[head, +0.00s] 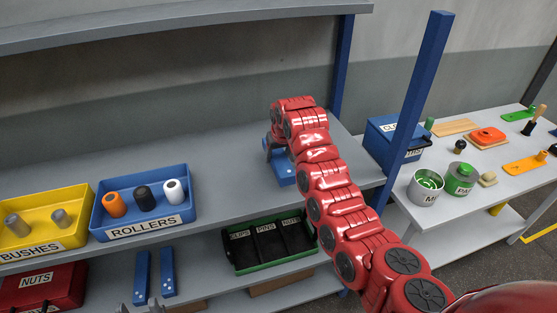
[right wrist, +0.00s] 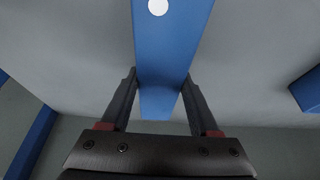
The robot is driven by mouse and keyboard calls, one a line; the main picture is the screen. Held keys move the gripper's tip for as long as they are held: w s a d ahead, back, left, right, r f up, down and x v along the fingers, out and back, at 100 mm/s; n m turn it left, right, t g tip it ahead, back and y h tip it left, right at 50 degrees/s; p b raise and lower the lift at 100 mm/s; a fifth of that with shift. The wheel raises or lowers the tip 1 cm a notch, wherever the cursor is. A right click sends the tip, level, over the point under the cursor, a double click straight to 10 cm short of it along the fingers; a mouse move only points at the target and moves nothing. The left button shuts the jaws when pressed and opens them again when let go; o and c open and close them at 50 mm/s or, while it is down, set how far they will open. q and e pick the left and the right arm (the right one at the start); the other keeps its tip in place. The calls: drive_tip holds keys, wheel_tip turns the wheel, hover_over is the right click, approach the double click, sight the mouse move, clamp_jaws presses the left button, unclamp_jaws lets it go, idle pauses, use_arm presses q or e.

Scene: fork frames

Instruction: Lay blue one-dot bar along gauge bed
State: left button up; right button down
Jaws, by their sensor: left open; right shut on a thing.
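The blue one-dot bar (right wrist: 165,50) is between the fingers of my right gripper (right wrist: 160,100), its white dot showing near the top edge of the right wrist view. In the head view my right gripper (head: 270,150) is over the upper shelf, largely hidden by my red arm. A blue piece (head: 285,177) shows just below it; I cannot tell how much of it is the bar. My left gripper (head: 138,307) is open at the bottom edge, only its fingertips in view. I cannot make out a gauge bed for certain.
Two other blue dotted bars (head: 141,278) (head: 167,272) are on the lower shelf. A rollers bin (head: 150,228) and a yellow bushes bin (head: 45,242) stand left on the upper shelf. A blue post (head: 415,110) rises at right. The shelf between bin and gripper is clear.

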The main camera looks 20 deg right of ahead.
drive_tip(key=shift+w+d+f+p, duration=0.15)
drive_tip(key=shift+p, duration=0.2)
wheel_tip(320, 180, down, 3)
drive_tip(key=shift+f+p, duration=0.1)
drive_tip(key=shift+p, duration=0.9)
drive_tip(key=shift+f, duration=0.15)
drive_tip(key=shift+c, duration=0.6)
unclamp_jaws()
